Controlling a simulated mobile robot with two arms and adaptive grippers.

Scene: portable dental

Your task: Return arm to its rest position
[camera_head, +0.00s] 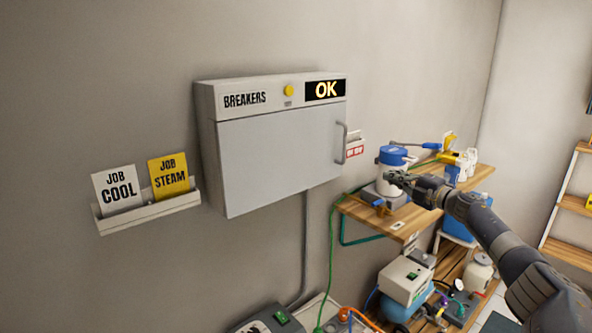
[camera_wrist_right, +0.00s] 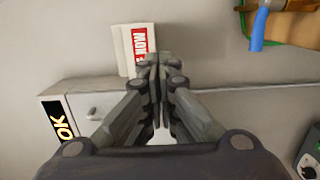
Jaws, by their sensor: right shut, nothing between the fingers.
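My right arm comes in from the lower right in the head view. Its gripper (camera_head: 392,178) is held in front of the wooden wall shelf, to the right of the breaker box (camera_head: 265,160). In the right wrist view the fingers of my right gripper (camera_wrist_right: 158,70) are together with nothing between them. The breaker box's door is shut and its display (camera_head: 325,90) reads OK. The box's edge also shows in the right wrist view (camera_wrist_right: 95,115). My left gripper is in neither view.
A wall holder (camera_head: 150,213) carries JOB COOL (camera_head: 118,190) and JOB STEAM (camera_head: 169,175) cards. The wooden shelf (camera_head: 470,182) holds a blue-and-white canister (camera_head: 393,158) and tools. Below are a grey box (camera_head: 405,280) and hoses. A green cable (camera_head: 331,245) hangs by the wall.

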